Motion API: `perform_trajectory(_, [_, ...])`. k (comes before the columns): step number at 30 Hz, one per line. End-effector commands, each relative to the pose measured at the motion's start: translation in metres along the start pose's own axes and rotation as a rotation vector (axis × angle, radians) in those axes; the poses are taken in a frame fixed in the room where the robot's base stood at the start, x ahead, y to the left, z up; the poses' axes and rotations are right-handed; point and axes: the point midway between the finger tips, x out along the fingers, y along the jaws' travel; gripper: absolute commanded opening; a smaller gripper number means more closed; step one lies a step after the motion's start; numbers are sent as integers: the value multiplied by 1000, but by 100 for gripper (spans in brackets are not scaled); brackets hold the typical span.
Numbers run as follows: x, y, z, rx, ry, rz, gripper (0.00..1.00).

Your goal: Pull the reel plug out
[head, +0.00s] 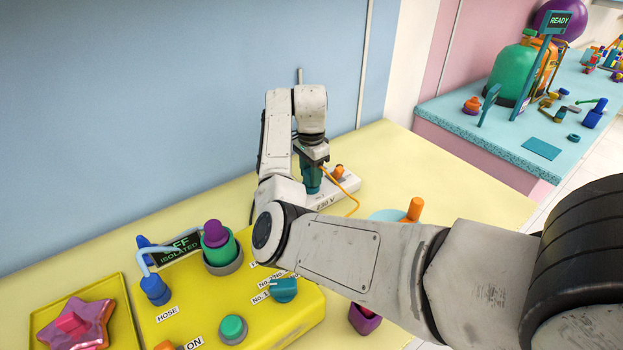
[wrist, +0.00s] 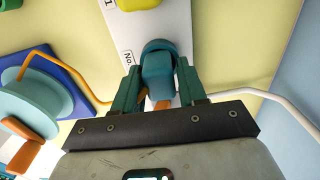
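The reel plug (wrist: 158,62) is a dark teal block at the white socket strip, in the middle of the wrist view. My gripper (wrist: 158,82) has its teal fingers on both sides of it, apparently touching it. In the head view my gripper (head: 313,188) points down at the white strip (head: 348,183) marked 230 V; the plug is largely hidden there. An orange cable (head: 346,193) runs from the plug area toward the light blue reel (head: 385,215) with its orange handle (head: 413,210). Whether the plug is fully seated cannot be seen.
A yellow control box (head: 205,295) with knobs and an OFF ISOLATED sign stands at the front left. A yellow tray (head: 105,318) holds a pink star balloon. The blue wall is close behind. A second table (head: 460,115) with gas bottles stands at the upper right.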

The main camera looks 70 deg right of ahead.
Motion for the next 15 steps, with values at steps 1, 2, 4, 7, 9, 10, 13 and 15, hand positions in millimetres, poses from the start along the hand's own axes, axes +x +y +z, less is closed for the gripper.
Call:
perform_trajectory(1, [0,0,0,0,0,0,36])
perform_trajectory(2, [0,0,0,0,0,0,33])
perform_trajectory(4, [0,0,0,0,0,0,27])
perform_trajectory(7, [0,0,0,0,0,0,17])
perform_trajectory(9, [0,0,0,0,0,0,10])
perform_trajectory(10, [0,0,0,0,0,0,7])
perform_trajectory(13, [0,0,0,0,0,0,0])
perform_trajectory(15, [0,0,0,0,0,0,0])
